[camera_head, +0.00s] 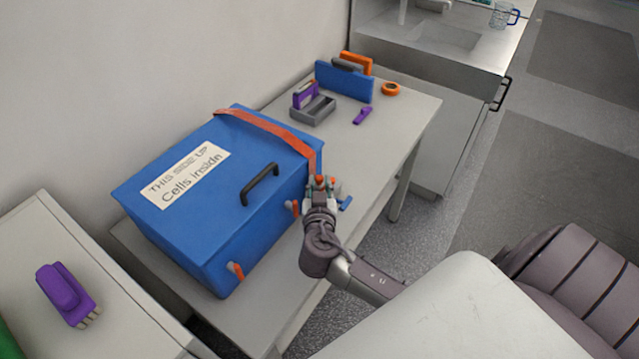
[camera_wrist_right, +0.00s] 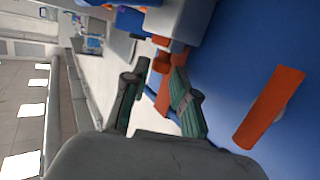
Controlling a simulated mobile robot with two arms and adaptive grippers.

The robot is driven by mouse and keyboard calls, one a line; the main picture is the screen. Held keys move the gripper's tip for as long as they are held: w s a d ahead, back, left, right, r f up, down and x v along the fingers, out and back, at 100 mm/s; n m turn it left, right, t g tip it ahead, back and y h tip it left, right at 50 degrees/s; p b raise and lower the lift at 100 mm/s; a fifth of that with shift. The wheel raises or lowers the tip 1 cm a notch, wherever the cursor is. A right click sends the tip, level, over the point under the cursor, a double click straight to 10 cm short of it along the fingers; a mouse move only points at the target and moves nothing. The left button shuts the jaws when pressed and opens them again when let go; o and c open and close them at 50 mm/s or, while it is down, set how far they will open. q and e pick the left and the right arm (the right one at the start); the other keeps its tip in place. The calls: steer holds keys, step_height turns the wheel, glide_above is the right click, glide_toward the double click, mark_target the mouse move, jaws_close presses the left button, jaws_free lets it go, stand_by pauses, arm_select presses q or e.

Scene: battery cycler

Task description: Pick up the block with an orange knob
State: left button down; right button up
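My right gripper (camera_head: 320,182) is at the front right corner of the blue box. In the right wrist view its two green-grey fingers (camera_wrist_right: 155,85) stand apart with a gap between them. A small orange knob (camera_wrist_right: 163,62) shows just at the fingertips, beside a light grey block-like piece (camera_wrist_right: 180,22); I cannot tell whether they are joined. In the head view some orange (camera_head: 320,179) shows at the fingertips, but the block itself is mostly hidden there. I see no firm grip on it. My left gripper is not in view.
The blue box (camera_head: 215,240) has an orange strap, a black handle (camera_head: 260,184) and orange latches (camera_head: 236,271). Behind it on the table (camera_head: 400,128) are a grey tray (camera_head: 313,110), a blue holder (camera_head: 345,82) and an orange ring (camera_head: 390,89). A purple item (camera_head: 66,294) lies at left.

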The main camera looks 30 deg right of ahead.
steer(key=shift+w+d+f, duration=0.2)
steer(key=shift+w+d, duration=0.1)
steer(key=shift+w, duration=0.15)
steer(key=shift+s, duration=0.1)
jaws_close()
steer(key=shift+r, duration=0.15)
